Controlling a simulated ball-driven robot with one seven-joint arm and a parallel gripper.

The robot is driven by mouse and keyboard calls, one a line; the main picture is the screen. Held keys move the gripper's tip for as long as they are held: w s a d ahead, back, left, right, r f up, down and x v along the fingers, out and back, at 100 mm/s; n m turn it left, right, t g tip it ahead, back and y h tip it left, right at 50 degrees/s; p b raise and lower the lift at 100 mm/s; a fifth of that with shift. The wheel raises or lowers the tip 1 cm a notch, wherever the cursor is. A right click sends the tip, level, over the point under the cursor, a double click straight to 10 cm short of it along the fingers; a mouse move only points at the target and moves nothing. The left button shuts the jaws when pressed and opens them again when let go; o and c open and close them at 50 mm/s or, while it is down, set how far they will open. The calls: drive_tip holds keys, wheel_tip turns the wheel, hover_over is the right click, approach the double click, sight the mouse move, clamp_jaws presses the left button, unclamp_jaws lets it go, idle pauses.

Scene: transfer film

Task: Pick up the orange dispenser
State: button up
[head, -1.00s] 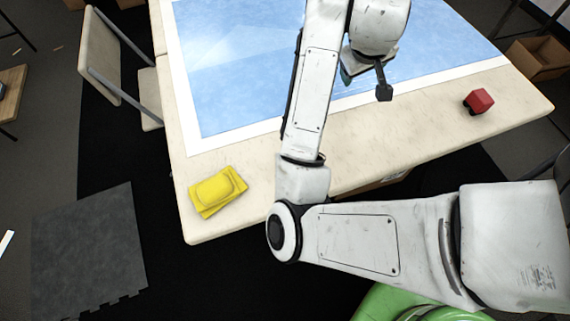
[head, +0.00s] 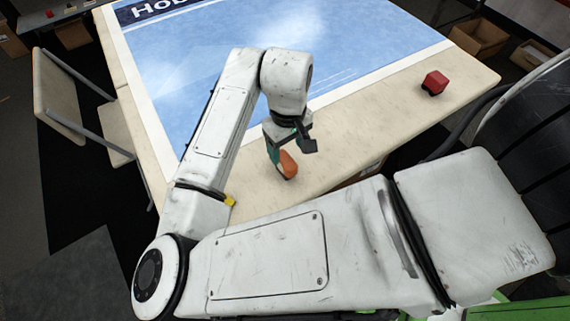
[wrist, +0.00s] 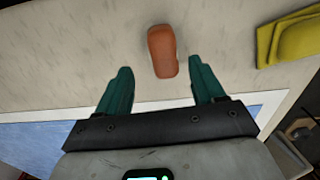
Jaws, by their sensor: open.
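The orange dispenser (head: 288,165) is on the cream table, near its front edge. In the head view my gripper (head: 283,150) is right by it and partly covers it. In the wrist view the dispenser (wrist: 162,51) lies just beyond the fingertips, roughly in line with the gap between them. My gripper (wrist: 162,80) has its two green fingers spread wide, with nothing between them. I cannot tell how high the fingers are above the table.
A yellow object (wrist: 291,38) lies on the table to the right in the wrist view; my arm mostly hides it in the head view (head: 230,201). A red block (head: 434,83) sits at the table's right. A blue poster (head: 330,45) covers much of the table.

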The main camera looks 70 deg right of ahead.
sight(286, 159)
drive_tip(key=f, duration=0.4)
drive_tip(key=shift+w+a, duration=0.1)
drive_tip(key=shift+a, duration=0.2)
drive_tip(key=shift+f, duration=0.7)
drive_tip(key=shift+c, duration=0.3)
drive_tip(key=c, duration=1.1)
